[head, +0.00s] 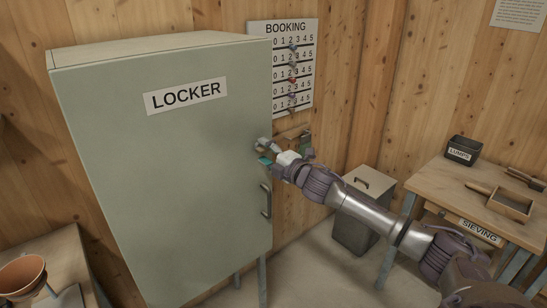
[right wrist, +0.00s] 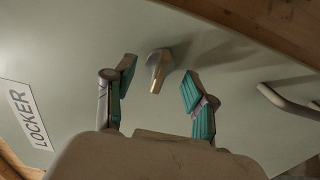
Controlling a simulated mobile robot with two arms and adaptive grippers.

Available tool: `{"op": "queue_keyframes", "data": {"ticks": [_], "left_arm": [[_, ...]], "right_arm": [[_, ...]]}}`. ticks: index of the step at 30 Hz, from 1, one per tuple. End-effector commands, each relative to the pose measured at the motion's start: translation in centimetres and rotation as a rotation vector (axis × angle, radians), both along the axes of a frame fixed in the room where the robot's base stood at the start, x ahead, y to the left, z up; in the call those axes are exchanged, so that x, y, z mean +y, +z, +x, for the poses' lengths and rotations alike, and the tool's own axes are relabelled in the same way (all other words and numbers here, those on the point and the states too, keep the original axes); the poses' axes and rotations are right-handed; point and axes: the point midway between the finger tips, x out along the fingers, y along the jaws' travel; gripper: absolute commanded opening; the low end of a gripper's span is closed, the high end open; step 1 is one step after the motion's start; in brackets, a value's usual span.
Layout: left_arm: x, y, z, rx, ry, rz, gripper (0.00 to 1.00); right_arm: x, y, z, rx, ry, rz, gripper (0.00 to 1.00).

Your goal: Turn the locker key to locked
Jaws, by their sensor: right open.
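The locker (head: 160,180) is a pale grey-green cabinet with a LOCKER sign (head: 186,96) and a shut door. In the right wrist view the key (right wrist: 157,68), a small grey piece with a brass-coloured end, sits on the door face. My right gripper (right wrist: 158,79) is open, with one teal-padded finger on either side of the key, and neither finger visibly touches it. In the head view my right gripper (head: 276,156) is at the door's right edge, above the door handle (head: 266,201), and the key is hard to make out there. My left gripper is not in view.
The door handle also shows in the right wrist view (right wrist: 288,104). A booking board (head: 283,66) hangs on the wooden wall behind the locker. A grey lidded bin (head: 357,229) and a sieving table (head: 440,190) stand to the right. A pot (head: 22,275) is at lower left.

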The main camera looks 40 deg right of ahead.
Motion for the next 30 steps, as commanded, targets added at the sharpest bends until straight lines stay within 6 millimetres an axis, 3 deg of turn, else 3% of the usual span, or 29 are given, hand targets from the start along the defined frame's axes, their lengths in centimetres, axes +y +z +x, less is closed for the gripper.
{"op": "queue_keyframes", "data": {"ticks": [18,24,30], "left_arm": [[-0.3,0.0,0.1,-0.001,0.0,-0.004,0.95],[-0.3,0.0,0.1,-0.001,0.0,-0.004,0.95],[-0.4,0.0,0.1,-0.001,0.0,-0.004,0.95]], "right_arm": [[-0.7,-0.2,-9.2,0.005,0.001,-0.001,0.55],[-0.8,-0.1,-11.1,0.002,0.001,-0.001,0.55],[-0.9,0.0,-11.7,0.0,0.0,-0.002,0.55]]}}
